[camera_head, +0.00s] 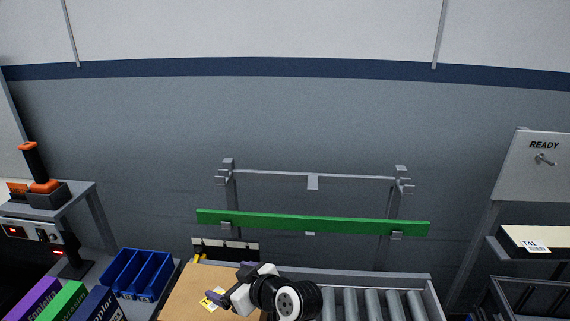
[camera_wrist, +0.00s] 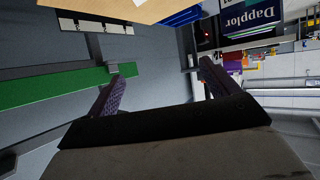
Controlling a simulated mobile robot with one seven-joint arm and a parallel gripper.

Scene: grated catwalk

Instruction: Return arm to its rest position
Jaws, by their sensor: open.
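My gripper (camera_head: 229,298) shows low in the head view, in front of the tan cardboard surface, with my dark wrist joint to its right. In the wrist view my gripper (camera_wrist: 155,85) has its two purple-grey fingers spread wide apart. Nothing sits between the fingers; only the grey wall and floor area show behind them. My gripper is open and empty. The rest of my arm is mostly out of the head view.
A green bar (camera_head: 310,222) on a grey frame stands behind my arm. A roller conveyor (camera_head: 372,303) lies to the right, a blue divided bin (camera_head: 138,273) and coloured boxes (camera_head: 66,301) to the left. A tan cardboard surface (camera_head: 185,297) lies under my gripper. A READY panel (camera_head: 540,165) stands far right.

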